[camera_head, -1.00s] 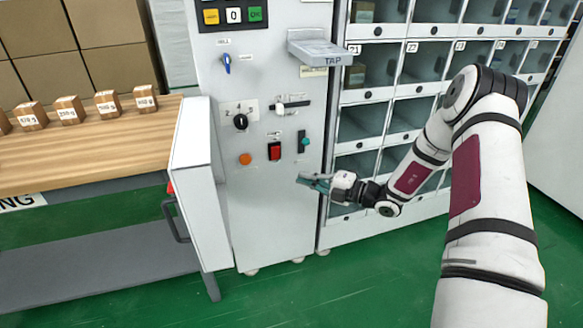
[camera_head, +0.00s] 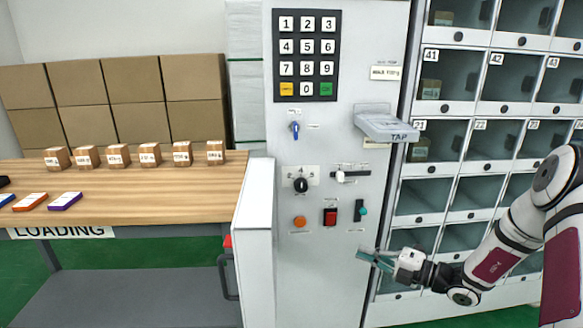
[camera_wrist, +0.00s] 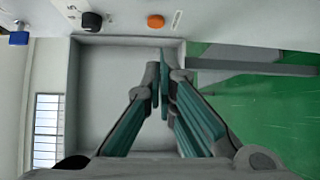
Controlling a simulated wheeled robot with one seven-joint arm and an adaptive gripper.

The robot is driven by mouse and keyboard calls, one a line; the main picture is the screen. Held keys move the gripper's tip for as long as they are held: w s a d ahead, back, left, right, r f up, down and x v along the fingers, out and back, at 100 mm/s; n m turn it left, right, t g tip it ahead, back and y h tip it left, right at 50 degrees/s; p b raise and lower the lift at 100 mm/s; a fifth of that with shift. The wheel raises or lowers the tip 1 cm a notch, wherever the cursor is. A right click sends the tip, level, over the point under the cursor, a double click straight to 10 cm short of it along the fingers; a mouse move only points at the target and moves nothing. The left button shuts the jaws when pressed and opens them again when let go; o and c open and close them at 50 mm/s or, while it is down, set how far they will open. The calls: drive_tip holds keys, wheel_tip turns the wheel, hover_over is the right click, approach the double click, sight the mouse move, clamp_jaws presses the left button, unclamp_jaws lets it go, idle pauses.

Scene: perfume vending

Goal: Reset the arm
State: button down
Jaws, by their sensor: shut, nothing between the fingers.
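My gripper (camera_head: 374,260) is at the lower right in the head view, in front of the grey-white vending panel (camera_head: 325,265), below its switches. Its teal fingers point left and hold nothing. In the wrist view the fingertips of my gripper (camera_wrist: 160,80) are together, with a white side panel (camera_wrist: 110,110) behind them. My arm runs from the gripper to the right edge of the head view, bent at the elbow.
The panel has a keypad (camera_head: 307,55), a TAP shelf (camera_head: 386,125), a red switch (camera_head: 330,217), a green switch (camera_head: 361,210) and an orange button (camera_head: 300,221). Numbered lockers (camera_head: 450,75) stand right. A wooden table (camera_head: 130,200) with small boxes (camera_head: 150,154) stands left.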

drive_tip(key=s+a+r+n+g+h, duration=0.1)
drive_tip(key=s+a+r+n+g, duration=0.55)
drive_tip(key=s+r+n, duration=0.45)
drive_tip(key=s+a+r+n+g+h, duration=0.2)
drive_tip(key=s+a+r+n+g, duration=0.5)
drive_tip(key=s+n, duration=0.45)
drive_tip(key=s+d+r+n+t+h, duration=0.1)
drive_tip(key=s+d+n+h, duration=0.25)
drive_tip(key=s+n, duration=0.35)
drive_tip(key=s+d+r+n+t+h, duration=0.1)
drive_tip(key=s+d+n+h, duration=0.1)
drive_tip(key=s+n+h, duration=0.35)
drive_tip(key=s+d+r+n+t+h, duration=0.1)
drive_tip(key=s+d+n+h, duration=0.1)
drive_tip(key=s+n, duration=0.65)
wheel_tip(320, 180, up, 23)
drive_tip(key=t+p, duration=0.3)
drive_tip(key=p, duration=1.8)
drive_tip(key=shift+r+y+p, duration=0.15)
drive_tip(key=shift+y+p, duration=0.15)
drive_tip(key=shift+t, duration=0.25)
